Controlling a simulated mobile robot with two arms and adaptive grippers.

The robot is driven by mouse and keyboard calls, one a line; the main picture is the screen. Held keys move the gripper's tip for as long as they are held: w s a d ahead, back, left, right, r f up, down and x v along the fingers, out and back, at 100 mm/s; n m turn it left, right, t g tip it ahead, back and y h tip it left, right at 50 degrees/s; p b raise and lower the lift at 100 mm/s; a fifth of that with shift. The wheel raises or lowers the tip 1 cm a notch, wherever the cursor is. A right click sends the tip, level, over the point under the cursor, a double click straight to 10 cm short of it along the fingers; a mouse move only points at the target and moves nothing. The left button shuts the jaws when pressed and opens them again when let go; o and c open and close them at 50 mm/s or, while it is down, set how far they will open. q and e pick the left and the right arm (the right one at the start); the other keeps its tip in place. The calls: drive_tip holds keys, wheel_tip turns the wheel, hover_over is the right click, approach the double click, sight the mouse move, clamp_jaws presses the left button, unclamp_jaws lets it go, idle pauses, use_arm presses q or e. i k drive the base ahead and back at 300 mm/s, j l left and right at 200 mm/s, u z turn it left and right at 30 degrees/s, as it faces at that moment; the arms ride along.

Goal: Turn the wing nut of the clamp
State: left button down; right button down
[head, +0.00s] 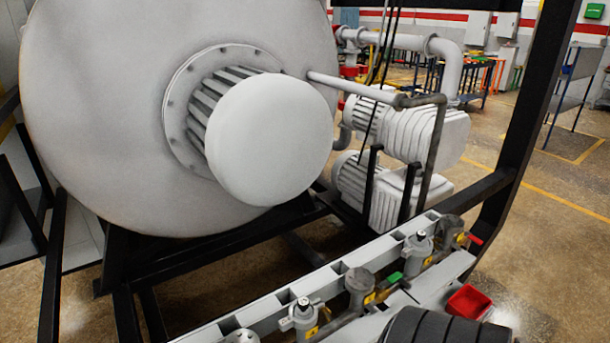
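I cannot make out a clamp or its wing nut in the head view. Several small valve-like fittings sit along a pale grey rail (335,268) at the lower right. One fitting with a grey dome top (302,315) is near the bottom edge, and another (417,248) is farther along. A green handle (394,277) and a red handle (475,239) show on the pipework there. Neither of my grippers is in view.
A large pale furnace vessel (90,120) with a round motor (270,140) fills the left. Ribbed grey pumps (425,130) stand behind the rail. Black frame bars (525,110) cross the right side. A small red box (468,302) is at the lower right. Open floor (560,260) lies beyond.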

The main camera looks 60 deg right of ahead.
sight(437, 239)
drive_tip(key=k+z, duration=0.15)
drive_tip(key=z, duration=0.2)
drive_tip(key=k+l+z, duration=0.1)
drive_tip(key=z, duration=0.25)
drive_tip(key=k+l+z, duration=0.1)
drive_tip(key=z, duration=1.45)
drive_tip(key=i+l, duration=0.2)
drive_tip(key=l, duration=0.15)
drive_tip(key=i+l, duration=0.2)
drive_tip(key=l, duration=0.15)
